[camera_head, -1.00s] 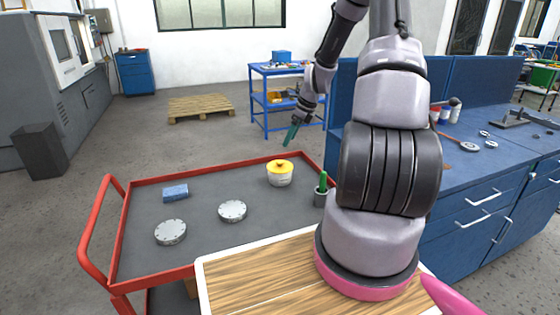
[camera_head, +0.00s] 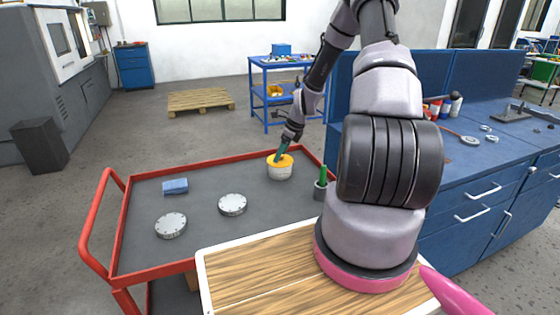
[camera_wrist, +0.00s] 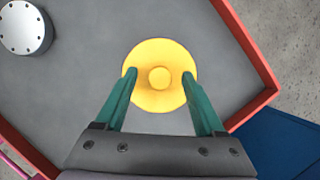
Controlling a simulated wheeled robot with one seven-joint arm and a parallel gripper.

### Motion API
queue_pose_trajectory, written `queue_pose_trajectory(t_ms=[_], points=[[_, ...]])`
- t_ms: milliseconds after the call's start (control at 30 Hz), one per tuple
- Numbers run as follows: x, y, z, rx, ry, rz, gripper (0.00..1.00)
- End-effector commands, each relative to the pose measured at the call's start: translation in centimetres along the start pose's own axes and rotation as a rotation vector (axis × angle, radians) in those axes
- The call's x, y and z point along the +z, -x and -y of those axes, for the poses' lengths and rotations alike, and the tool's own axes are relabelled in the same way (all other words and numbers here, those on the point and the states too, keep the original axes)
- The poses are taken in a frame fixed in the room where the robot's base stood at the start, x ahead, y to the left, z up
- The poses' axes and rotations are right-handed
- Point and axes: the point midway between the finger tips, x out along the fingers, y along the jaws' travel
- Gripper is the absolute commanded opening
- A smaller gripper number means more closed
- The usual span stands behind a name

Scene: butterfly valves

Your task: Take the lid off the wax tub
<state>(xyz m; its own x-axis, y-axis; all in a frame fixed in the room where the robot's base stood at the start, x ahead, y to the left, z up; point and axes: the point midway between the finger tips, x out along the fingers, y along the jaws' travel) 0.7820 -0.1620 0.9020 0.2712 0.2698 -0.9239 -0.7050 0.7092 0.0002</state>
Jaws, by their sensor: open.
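The wax tub (camera_head: 279,171) is a white tub near the far right corner of the cart top. Its yellow lid (camera_wrist: 160,56) with a round knob (camera_wrist: 159,77) is on it, seen from above in the wrist view. My gripper (camera_head: 281,155) points down at the lid in the head view and hides part of it. In the wrist view my gripper (camera_wrist: 160,74) is open, with one green finger on each side of the knob and gaps between. I cannot tell how high the fingertips are over the lid.
The grey cart top (camera_head: 200,183) has a raised red rim (camera_head: 210,165). A grey cup with a green-handled tool (camera_head: 321,184) stands right of the tub.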

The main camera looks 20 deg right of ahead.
Motion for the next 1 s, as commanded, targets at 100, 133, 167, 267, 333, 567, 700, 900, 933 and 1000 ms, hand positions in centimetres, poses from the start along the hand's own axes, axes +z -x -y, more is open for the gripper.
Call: queue_pose_trajectory(t_ms=[100, 133, 167, 267, 333, 567, 700, 900, 933, 1000], points=[[0.0, 0.0, 0.0, -0.001, 0.0, 0.0, 0.71], [0.0, 0.1, 0.0, 0.0, 0.0, 0.0, 0.64], [0.0, 0.1, 0.0, -0.001, 0.0, 0.0, 0.52], [0.0, 0.1, 0.0, 0.0, 0.0, 0.0, 0.14], [0.0, 0.1, 0.0, 0.0, 0.0, 0.0, 0.0], [0.0, 0.1, 0.0, -0.001, 0.0, 0.0, 0.0], [0.5, 1.1, 0.1, -0.004, -0.001, 0.0, 0.0], [2.0, 4.8, 0.2, -0.006, 0.002, 0.001, 0.0], [2.2, 5.4, 0.1, -0.005, 0.001, 0.001, 0.0], [2.8, 6.6, 0.1, -0.004, 0.001, 0.001, 0.0]])
